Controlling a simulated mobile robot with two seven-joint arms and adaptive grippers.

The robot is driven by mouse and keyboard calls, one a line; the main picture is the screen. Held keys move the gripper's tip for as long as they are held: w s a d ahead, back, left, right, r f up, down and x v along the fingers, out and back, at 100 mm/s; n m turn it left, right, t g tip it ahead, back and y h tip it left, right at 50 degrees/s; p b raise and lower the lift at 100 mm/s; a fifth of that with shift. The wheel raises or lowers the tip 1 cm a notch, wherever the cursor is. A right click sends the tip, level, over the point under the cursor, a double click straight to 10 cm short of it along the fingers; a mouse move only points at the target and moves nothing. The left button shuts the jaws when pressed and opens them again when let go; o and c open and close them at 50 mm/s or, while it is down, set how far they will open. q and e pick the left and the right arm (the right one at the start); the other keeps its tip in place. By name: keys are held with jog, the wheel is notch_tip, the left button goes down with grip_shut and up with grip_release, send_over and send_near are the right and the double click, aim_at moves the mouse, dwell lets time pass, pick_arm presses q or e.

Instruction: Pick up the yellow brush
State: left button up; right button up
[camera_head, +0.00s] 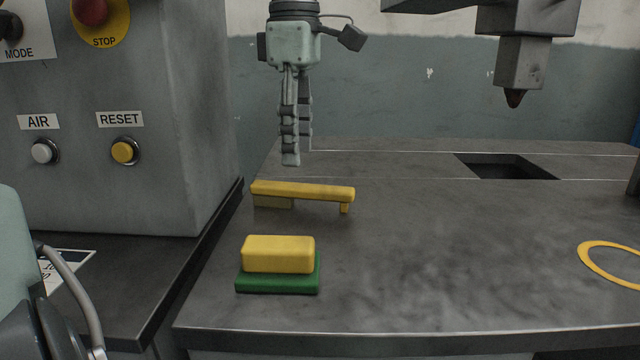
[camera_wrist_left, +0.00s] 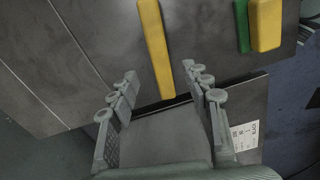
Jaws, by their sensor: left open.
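The yellow brush (camera_head: 305,190) lies on the grey metal table, its long handle running left to right with a thicker block under its left end and a small foot under its right end. In the left wrist view the brush (camera_wrist_left: 155,45) points down the picture, its near end between the fingertips. My left gripper (camera_head: 293,160) points down just above the brush's left part, apart from it. Its fingers are open and empty in the wrist view (camera_wrist_left: 163,82). My right gripper is not in view.
A yellow block on a green base (camera_head: 278,254) sits in front of the brush. A grey control box (camera_head: 110,190) with buttons stands left. A nozzle (camera_head: 515,75) hangs at the upper right, near a square opening (camera_head: 505,167). A yellow ring (camera_head: 600,262) is at right; the table's middle is clear.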

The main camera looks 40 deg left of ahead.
aim_at(296, 185)
pick_arm(q)
notch_tip(296, 185, down, 7)
jog(key=shift+s+a+f, duration=0.1)
jog(key=shift+a+f, duration=0.05)
jog(key=shift+f, duration=0.05)
dwell(0.3)
grip_shut()
